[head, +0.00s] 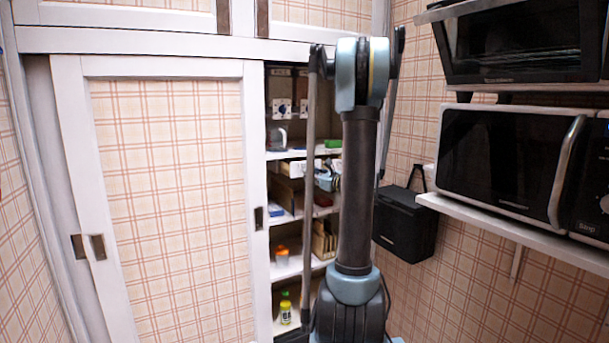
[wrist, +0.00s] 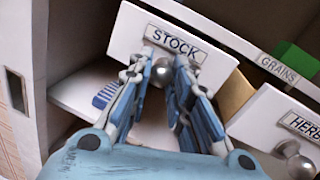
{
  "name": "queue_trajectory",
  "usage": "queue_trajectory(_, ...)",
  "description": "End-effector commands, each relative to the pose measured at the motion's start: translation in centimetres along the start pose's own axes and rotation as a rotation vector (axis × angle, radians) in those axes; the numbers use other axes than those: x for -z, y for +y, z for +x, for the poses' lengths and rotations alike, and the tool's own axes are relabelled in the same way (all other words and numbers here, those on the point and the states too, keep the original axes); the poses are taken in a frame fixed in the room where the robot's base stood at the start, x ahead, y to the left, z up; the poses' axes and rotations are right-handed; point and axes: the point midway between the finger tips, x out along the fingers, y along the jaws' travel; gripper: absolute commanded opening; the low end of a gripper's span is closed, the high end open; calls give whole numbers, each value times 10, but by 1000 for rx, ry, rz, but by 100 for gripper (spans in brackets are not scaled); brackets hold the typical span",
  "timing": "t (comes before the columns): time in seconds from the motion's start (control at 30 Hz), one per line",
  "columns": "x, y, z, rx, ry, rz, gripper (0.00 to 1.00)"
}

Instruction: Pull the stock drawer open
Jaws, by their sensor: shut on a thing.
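The stock drawer (wrist: 125,40) has a white front with a "STOCK" label and a round metal knob (wrist: 162,72) below it in the wrist view. My gripper (wrist: 162,62) is shut on this knob, with one blue-and-grey finger on each side of it. In the head view a white drawer front (head: 293,168), probably this one, shows in the cupboard opening left of my arm. My gripper is hidden behind the arm there. How far the drawer is out of its slot I cannot tell.
A "HERBS" drawer (wrist: 265,112) with its own knob sits close on the right, under a "GRAINS" label (wrist: 277,68) and a green box (wrist: 295,60). A sliding door (head: 170,200) covers the cupboard's left.

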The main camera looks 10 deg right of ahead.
Motion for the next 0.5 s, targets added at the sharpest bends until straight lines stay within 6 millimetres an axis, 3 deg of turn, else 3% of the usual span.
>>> queue_trajectory(0.2,-1,5,-30,3,1,0,0)
queue_trajectory(0.5,-1,7,-38,1,0,0,0)
